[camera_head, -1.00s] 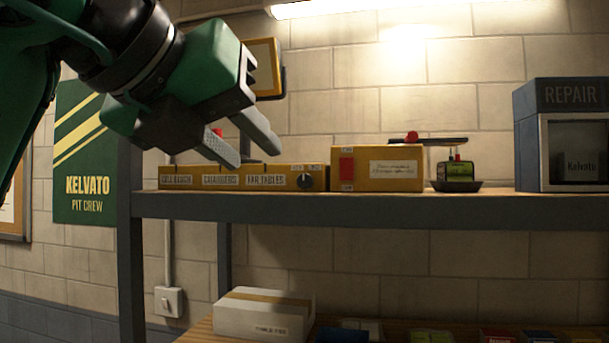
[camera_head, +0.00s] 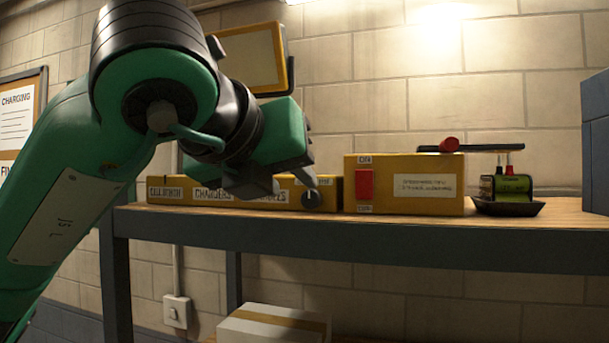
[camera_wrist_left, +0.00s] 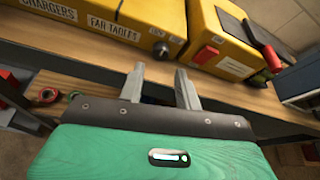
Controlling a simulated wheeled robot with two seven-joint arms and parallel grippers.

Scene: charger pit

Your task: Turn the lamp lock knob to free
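The lamp lock knob (camera_head: 312,200) is a dark round knob on the front of the long yellow box (camera_head: 170,191) on the shelf. In the left wrist view the knob (camera_wrist_left: 160,49) shows just beyond the fingertips, roughly in line with the gap between them. Small labels by the knob are too small or covered to read. My left gripper (camera_head: 292,183) is just left of the knob in the head view and covers part of the box. In the left wrist view my left gripper (camera_wrist_left: 160,70) is open and empty, apart from the knob. My right gripper is out of view.
A yellow box with a red switch (camera_head: 364,184) stands right of the knob. Farther right are a dark dish (camera_head: 508,208) with a green block and a dark bar with a red end (camera_head: 450,145). A yellow-framed lamp panel (camera_head: 284,60) rises behind. The shelf edge (camera_head: 400,243) runs below.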

